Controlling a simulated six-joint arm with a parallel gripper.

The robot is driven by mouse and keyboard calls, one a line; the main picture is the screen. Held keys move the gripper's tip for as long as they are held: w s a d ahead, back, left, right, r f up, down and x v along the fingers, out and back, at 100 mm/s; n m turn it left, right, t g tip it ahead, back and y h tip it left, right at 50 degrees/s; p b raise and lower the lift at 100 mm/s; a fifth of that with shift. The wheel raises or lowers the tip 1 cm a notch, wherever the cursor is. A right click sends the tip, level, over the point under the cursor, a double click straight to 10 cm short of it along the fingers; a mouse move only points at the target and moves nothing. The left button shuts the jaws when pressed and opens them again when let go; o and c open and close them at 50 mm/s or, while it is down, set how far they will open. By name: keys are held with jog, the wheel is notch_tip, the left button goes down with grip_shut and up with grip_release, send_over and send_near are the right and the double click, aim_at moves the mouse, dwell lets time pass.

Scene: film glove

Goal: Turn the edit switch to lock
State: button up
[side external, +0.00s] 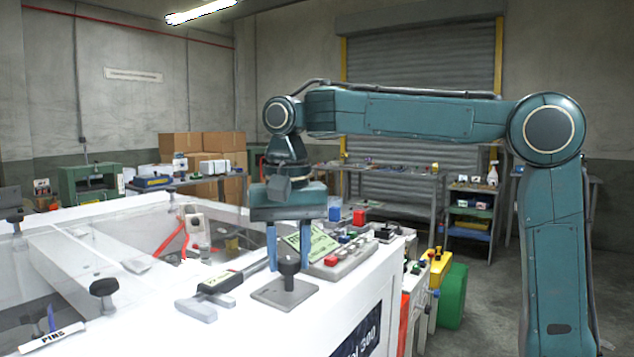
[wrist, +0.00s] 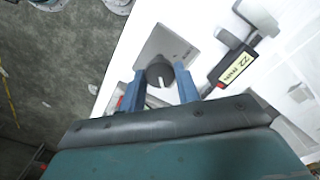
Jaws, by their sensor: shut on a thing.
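The edit switch is a dark knob (side external: 289,267) on a grey square plate (side external: 272,295) on the white machine top. In the wrist view the knob (wrist: 160,73) shows from above, with a pale pointer mark on its face, and the plate (wrist: 168,42) beyond it. Its lettering is too small to read. My gripper (side external: 288,257) points straight down over the plate. Its blue fingers stand on either side of the knob and are shut on it, as the wrist view also shows (wrist: 160,76).
A dark-handled tool (side external: 220,282) with a yellow label lies left of the plate. A grey box with red buttons (side external: 343,258) stands close behind right. A black knob (side external: 104,287) stands farther left. The machine's edge drops to the floor at right.

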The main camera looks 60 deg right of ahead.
jog(key=shift+n, duration=0.4)
jog(key=n, duration=0.8)
jog(key=shift+n, duration=0.4)
jog(key=n, duration=0.4)
jog(key=shift+n, duration=2.2)
jog(key=o, duration=1)
